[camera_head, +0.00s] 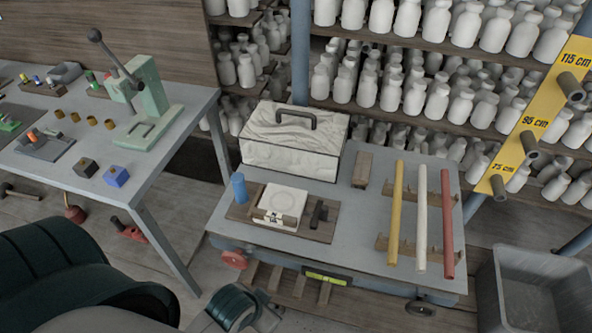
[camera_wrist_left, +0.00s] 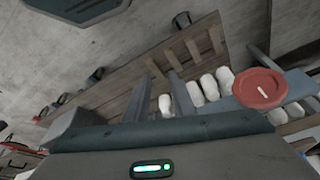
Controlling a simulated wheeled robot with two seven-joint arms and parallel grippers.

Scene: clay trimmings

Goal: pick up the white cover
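A white, streaked, box-shaped cover (camera_head: 290,150) with a dark handle (camera_head: 296,117) on top stands upright at the back left of the grey cart top (camera_head: 350,215). What is under or inside it is hidden. Neither gripper's fingers show in the head view; only dark green parts of my own arms show at the lower left and bottom. No gripper is seen near the cover.
Yellow, white and red rods lie on wooden racks to the right. A workbench (camera_head: 190,100) stands left, a grey bin (camera_head: 520,262) right, bottle shelves behind.

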